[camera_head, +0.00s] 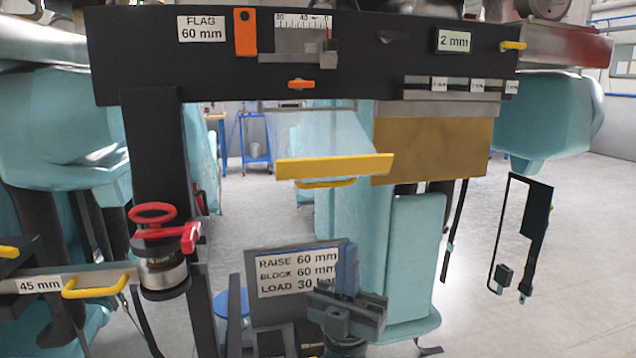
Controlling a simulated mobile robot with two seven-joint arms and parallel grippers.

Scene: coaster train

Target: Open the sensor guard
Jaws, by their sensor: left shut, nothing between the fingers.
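A clear panel (322,134), which looks like the sensor guard, hangs below the black crossbeam. It has a yellow lower edge (335,166) and a yellow handle (326,183) just under it. The panel slants; how far it is swung out I cannot tell. An orange latch-like piece (301,85) sits on the beam above it. My left gripper (346,262) points up, low in the middle, in front of a sign board. Its fingers are shut and empty. It is below the yellow handle and apart from it in the picture. My right gripper is not in view.
The black beam (360,50) carries a scale, an orange flag and a "2 mm" label. A brass-coloured plate (432,150) hangs right of the panel. A red-handled valve (155,225) and a drawer-like bar with a yellow handle (95,290) stand left. The sign board (290,268) is behind my gripper.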

